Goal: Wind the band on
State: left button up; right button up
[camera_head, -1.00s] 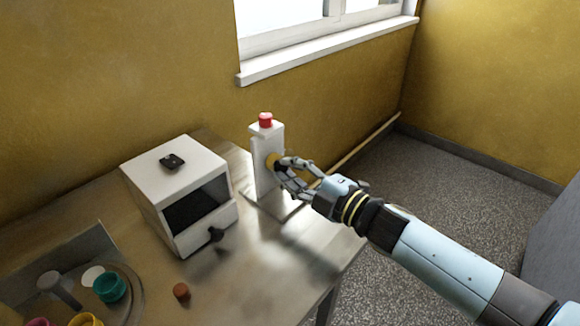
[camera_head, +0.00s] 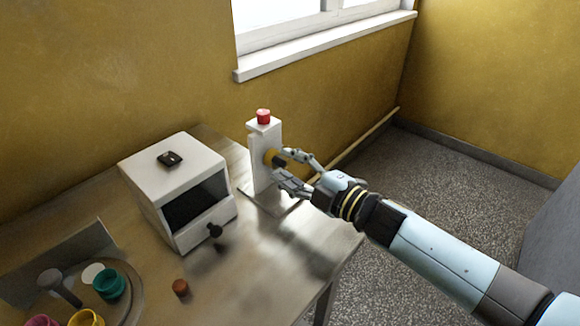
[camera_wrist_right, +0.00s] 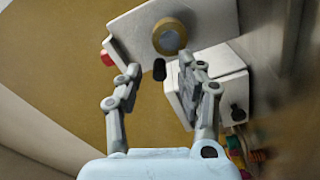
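A white upright post (camera_head: 262,181) stands on a flat plate at the right part of the metal table, with a red button (camera_head: 264,116) on top. A yellow-tan wheel (camera_head: 270,157) is on its side, and a dark handle stub sticks out from it; both the wheel (camera_wrist_right: 170,36) and the handle (camera_wrist_right: 159,70) show in the right wrist view. My right gripper (camera_head: 282,164) is open, its two fingers apart on either side of the handle, seemingly not touching it. I cannot make out a separate band. My left gripper is out of view.
A white box (camera_head: 177,157) with a dark opening, a black front knob (camera_head: 214,231) and a dark piece on top stands left of the post. A small brown piece (camera_head: 180,287) lies in front. A round tray (camera_head: 132,297) holds coloured cups at lower left. The table's front right is clear.

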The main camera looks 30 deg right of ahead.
jog(key=shift+s, duration=0.2)
jog(key=v, duration=1.1)
jog(key=shift+s+d, duration=0.15)
jog(key=shift+s, duration=0.15)
